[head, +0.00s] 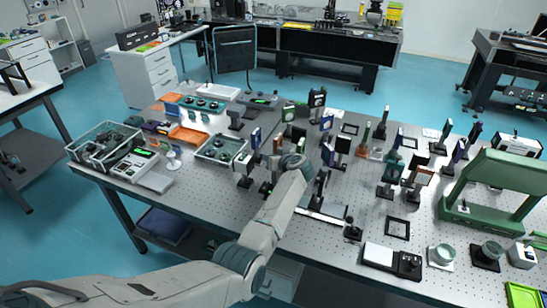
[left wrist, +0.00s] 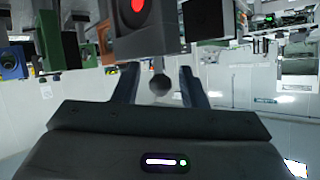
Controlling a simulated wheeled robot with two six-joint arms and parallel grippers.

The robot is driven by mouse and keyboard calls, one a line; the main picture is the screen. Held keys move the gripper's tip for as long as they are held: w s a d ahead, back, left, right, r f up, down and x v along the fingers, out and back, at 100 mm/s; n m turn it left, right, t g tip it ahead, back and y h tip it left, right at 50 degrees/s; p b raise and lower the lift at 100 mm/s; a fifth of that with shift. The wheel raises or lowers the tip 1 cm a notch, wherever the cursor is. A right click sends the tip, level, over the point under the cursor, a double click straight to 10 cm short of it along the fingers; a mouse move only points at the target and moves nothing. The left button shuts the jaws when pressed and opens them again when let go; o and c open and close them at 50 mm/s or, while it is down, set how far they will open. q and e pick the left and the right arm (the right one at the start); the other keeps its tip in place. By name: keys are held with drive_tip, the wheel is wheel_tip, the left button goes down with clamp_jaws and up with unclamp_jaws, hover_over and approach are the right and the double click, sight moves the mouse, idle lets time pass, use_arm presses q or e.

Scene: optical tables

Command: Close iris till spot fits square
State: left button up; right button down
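In the left wrist view a grey block-shaped mount (left wrist: 145,42) stands just beyond my left gripper (left wrist: 159,70). A bright red spot (left wrist: 138,5) shows on its dark face at the top edge. A small round-ended grey lever (left wrist: 160,84) hangs between my two fingers, with a gap on each side. The gripper is open around it. I cannot tell for certain that this mount is the iris, and no square outline is clear. In the head view my left arm reaches over the optical table (head: 225,215), and its wrist hides the fingers. My right gripper is not in view.
Several upright optics mounts crowd the table around my left wrist. A glass-walled bin (head: 105,145) and a tray (head: 220,150) stand to the left. A green frame (head: 490,195) stands at the right. A flat white-and-black device (head: 390,259) lies near the front edge.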

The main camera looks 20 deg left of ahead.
use_arm(q)
drive_tip(key=b+v, duration=0.2)
drive_tip(key=v, duration=0.9)
drive_tip(key=shift+b, duration=0.4)
drive_tip(key=shift+f, duration=0.1)
